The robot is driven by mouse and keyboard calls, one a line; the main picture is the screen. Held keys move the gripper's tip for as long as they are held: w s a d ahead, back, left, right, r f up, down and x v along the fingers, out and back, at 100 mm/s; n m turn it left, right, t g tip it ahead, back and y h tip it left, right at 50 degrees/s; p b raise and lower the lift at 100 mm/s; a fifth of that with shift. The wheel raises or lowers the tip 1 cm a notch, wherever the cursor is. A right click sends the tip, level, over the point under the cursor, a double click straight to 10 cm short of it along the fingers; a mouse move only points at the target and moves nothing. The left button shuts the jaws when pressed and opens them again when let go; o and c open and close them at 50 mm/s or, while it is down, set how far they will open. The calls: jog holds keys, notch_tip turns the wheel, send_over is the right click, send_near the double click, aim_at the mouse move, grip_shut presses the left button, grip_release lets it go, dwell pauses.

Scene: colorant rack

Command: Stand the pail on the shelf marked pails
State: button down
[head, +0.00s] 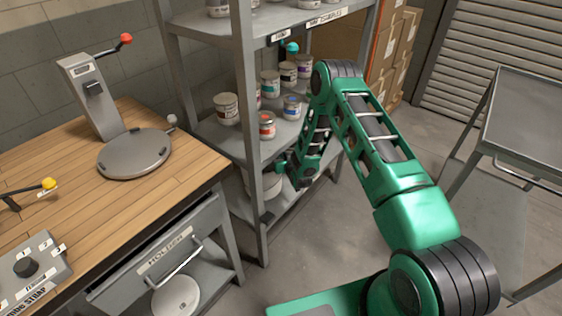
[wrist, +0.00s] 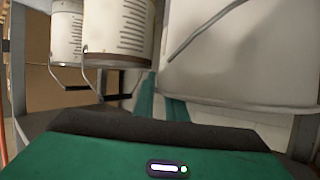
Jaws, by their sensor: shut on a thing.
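The pail (wrist: 240,55), large and pale with a thin wire handle, fills the right of the wrist view, very close. My gripper (wrist: 160,103) is shut on it at its lower left side, with green fingers partly hidden by my dark wrist edge. In the head view my gripper (head: 284,170) reaches in at the shelf rack's lower level. A pale pail surface (head: 272,184) shows beside it, partly hidden by the rack post. I cannot tell whether the held pail touches the shelf. The pails marking is not readable.
Two pale graduated containers (wrist: 118,32) with wire handles stand left of the pail. The grey rack (head: 249,120) holds several paint cans on its middle shelf. A workbench (head: 90,220) stands left, with a round-topped white object (head: 176,297) below. A grey cart (head: 520,120) stands right.

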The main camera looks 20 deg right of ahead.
jog(key=shift+w+a+f, duration=0.15)
jog(key=shift+w+f, duration=0.1)
jog(key=shift+f, duration=0.65)
jog(key=shift+w+a+f, duration=0.15)
jog(key=shift+w+f, duration=0.05)
jog(key=shift+f, duration=0.65)
jog(key=c, duration=1.8)
grip_release()
jog(key=shift+o, duration=0.2)
